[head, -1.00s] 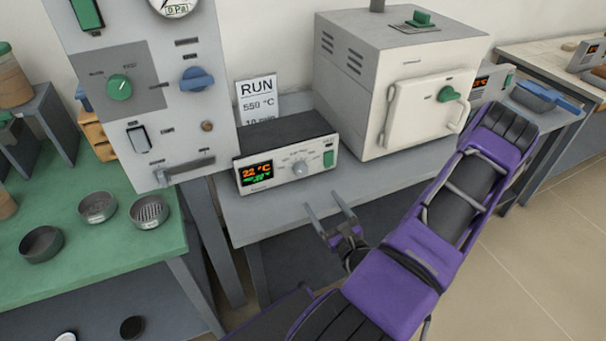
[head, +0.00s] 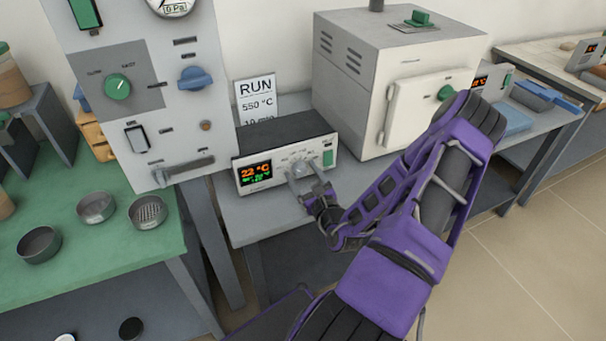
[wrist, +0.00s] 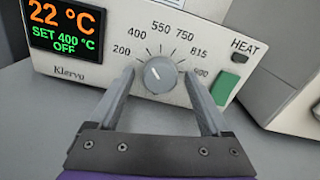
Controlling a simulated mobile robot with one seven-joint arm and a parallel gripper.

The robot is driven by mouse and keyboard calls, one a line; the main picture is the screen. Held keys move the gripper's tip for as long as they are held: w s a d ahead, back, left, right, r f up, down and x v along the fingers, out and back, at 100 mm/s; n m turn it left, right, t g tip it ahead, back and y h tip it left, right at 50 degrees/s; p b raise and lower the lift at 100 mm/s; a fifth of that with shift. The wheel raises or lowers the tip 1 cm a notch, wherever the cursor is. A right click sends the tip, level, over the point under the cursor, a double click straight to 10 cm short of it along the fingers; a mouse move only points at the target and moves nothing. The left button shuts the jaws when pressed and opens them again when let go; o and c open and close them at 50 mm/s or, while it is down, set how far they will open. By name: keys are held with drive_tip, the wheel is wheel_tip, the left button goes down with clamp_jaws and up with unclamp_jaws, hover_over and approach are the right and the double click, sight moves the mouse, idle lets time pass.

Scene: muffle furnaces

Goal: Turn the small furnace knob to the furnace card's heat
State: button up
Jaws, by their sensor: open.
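The small furnace knob (wrist: 161,75) is a round grey-white dial on the controller front, with its pointer line towards the upper left, near 400. Printed marks around it include 200, 400, 550, 750 and 815. The display (wrist: 63,27) reads 22 °C, SET 400 °C, OFF. My gripper (wrist: 160,85) is open, its two fingers on either side of the knob; I cannot tell whether they touch it. In the head view my gripper (head: 307,187) is at the controller (head: 288,150) and partly covers the knob. The furnace card (head: 256,99) reads RUN, 550 °C and 10 min, its lowest line partly hidden.
A green HEAT switch (wrist: 225,84) is right of the knob, close to my right finger. The white furnace (head: 390,80) stands right of the controller. A tall grey panel (head: 150,110) stands left. The bench front (head: 270,215) is clear.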

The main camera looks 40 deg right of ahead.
clamp_jaws()
drive_tip(key=shift+r+p, duration=0.1)
drive_tip(key=shift+p, duration=0.25)
drive_tip(key=shift+r+m+p, duration=0.1)
drive_tip(key=shift+m+p, duration=0.75)
drive_tip(key=shift+m, duration=0.25)
drive_tip(key=shift+m+p, duration=1.3)
drive_tip(key=shift+m, duration=0.6)
drive_tip(key=shift+f, duration=0.2)
unclamp_jaws()
drive_tip(key=shift+s, duration=0.1)
